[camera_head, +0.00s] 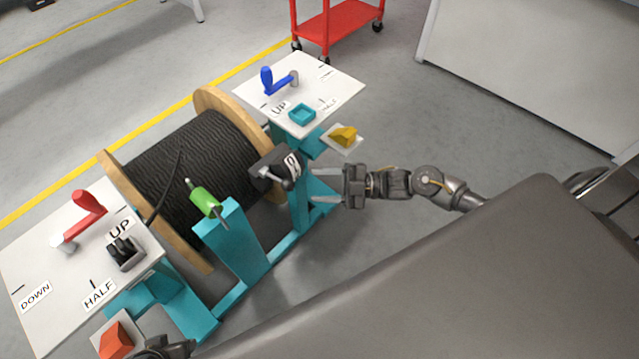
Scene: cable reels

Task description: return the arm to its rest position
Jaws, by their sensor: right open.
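My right gripper (314,186) comes in from the right, its two fingers apart and pointing left. It is empty, beside the teal stand (238,240) and just right of a dark grey clamp-like part (268,167). Its arm (428,182) stretches right, above my grey body. My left gripper (163,347) shows only partly at the bottom edge, next to an orange wedge (116,340) on a white plate. Its fingers cannot be made out.
A wooden reel (221,104) of black cable lies in the stand. A left panel has a red lever (88,207); a right panel has a blue lever (272,82). A yellow wedge (344,135) sits near my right gripper. A red cart (338,22) stands behind.

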